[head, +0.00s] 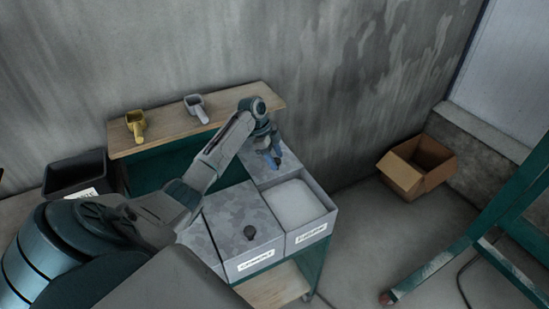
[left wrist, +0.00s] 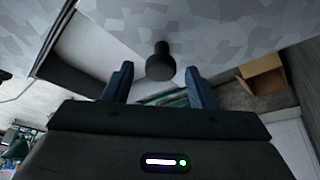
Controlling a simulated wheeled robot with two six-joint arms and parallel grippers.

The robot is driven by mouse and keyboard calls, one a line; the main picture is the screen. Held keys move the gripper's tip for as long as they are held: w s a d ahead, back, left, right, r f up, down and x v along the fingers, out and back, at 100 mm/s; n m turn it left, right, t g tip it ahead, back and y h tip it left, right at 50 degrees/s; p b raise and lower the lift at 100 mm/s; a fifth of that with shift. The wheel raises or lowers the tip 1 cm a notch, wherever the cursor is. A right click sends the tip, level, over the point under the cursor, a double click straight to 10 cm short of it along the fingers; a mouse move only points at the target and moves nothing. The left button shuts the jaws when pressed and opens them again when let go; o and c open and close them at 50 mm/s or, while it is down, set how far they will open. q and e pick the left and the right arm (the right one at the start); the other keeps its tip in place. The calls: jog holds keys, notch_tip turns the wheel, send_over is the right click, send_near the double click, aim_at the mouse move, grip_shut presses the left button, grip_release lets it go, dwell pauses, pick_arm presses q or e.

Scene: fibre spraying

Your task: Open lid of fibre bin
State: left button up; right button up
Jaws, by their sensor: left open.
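The fibre bin (head: 310,234) is the right one of two bins, with white material (head: 295,204) showing in its open front part. Its grey patterned lid (head: 262,174) lies towards the back, clear of that part; whether it is slid or tilted I cannot tell. My left gripper (head: 275,158) is at this lid. In the left wrist view the lid (left wrist: 215,25) fills the top. Its dark knob (left wrist: 160,62) is in line with the gap between my open fingers (left wrist: 159,82), just beyond the tips and apart from both. My right gripper is not in view.
The left bin (head: 240,265) is closed by a patterned lid with a dark knob (head: 250,232). A wooden shelf (head: 165,139) behind holds a yellow scoop (head: 136,124) and a grey scoop (head: 196,106). A cardboard box (head: 405,177) stands right, near a green frame (head: 470,235).

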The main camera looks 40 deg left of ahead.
pick_arm(q)
notch_tip(320, 180, up, 3)
jog(key=shift+r+b, duration=0.15)
jog(key=shift+b, duration=1)
jog(key=s+d+r+b, duration=0.1)
jog(key=s+d+b, duration=0.2)
jog(key=s+d, duration=0.6)
jog(key=s, duration=0.3)
jog(key=shift+s+d+r+b, duration=0.3)
jog(key=shift+s+d+r, duration=0.05)
jog(key=shift+f, duration=0.1)
